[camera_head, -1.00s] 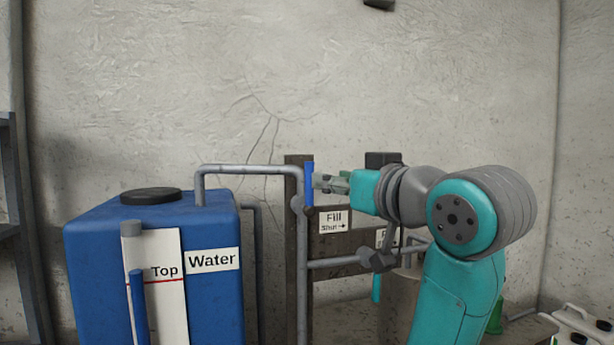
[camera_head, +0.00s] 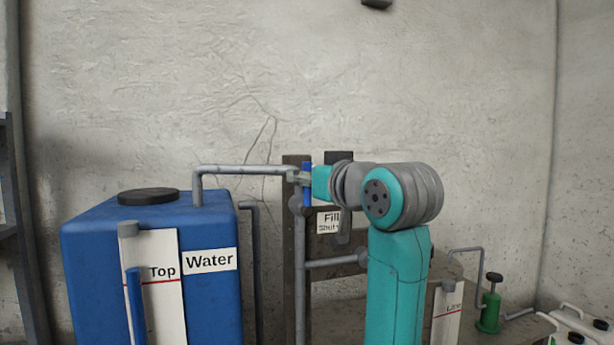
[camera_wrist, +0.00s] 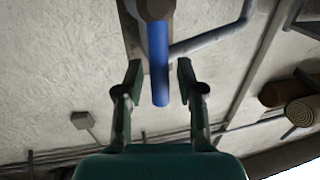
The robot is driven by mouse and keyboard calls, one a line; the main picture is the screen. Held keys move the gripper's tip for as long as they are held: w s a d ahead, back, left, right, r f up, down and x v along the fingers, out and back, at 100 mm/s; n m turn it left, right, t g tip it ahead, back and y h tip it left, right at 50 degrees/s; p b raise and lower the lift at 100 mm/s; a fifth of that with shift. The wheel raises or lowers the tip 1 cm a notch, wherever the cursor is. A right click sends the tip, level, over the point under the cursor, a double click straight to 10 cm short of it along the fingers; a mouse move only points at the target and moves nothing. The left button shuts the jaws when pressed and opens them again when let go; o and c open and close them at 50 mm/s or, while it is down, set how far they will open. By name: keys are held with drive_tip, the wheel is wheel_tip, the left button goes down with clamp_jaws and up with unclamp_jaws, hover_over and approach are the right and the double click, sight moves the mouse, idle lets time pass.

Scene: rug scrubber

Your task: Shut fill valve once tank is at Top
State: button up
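The fill valve's blue lever (camera_head: 307,190) stands upright on the grey pipe, above the "Fill / Shut" sign (camera_head: 327,220). My gripper (camera_head: 298,178) is at the lever's upper part. In the wrist view the fingers of my gripper (camera_wrist: 159,72) are open, with the blue lever (camera_wrist: 160,75) between them and a gap on both sides. The blue water tank (camera_head: 215,290) stands at left. Its gauge board (camera_head: 168,310) has a red line marked Top, and the blue gauge column (camera_head: 137,300) reaches slightly above that line in this view.
A grey pipe (camera_head: 245,170) runs from the tank to the valve, in front of a dark wooden board (camera_head: 292,250). A green pump (camera_head: 490,312) and white containers (camera_head: 580,322) stand at lower right.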

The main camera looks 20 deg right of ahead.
clamp_jaws()
drive_tip(key=shift+d, duration=0.1)
drive_tip(key=shift+d+f+m+t+h, duration=0.5)
drive_tip(key=shift+d+f+m, duration=0.6)
drive_tip(key=shift+m, duration=2.25)
drive_tip(key=shift+d+f+m+t+h, duration=0.35)
drive_tip(key=shift+d+f+m+h, duration=0.55)
drive_tip(key=shift+m, duration=2.5)
drive_tip(key=shift+d+f+m+t+h, duration=0.4)
drive_tip(key=shift+d+f+m, duration=0.9)
drive_tip(key=shift+m, duration=2.05)
drive_tip(key=shift+a+f, duration=0.1)
drive_tip(key=shift+f, duration=0.05)
drive_tip(key=shift+o, duration=1.4)
unclamp_jaws()
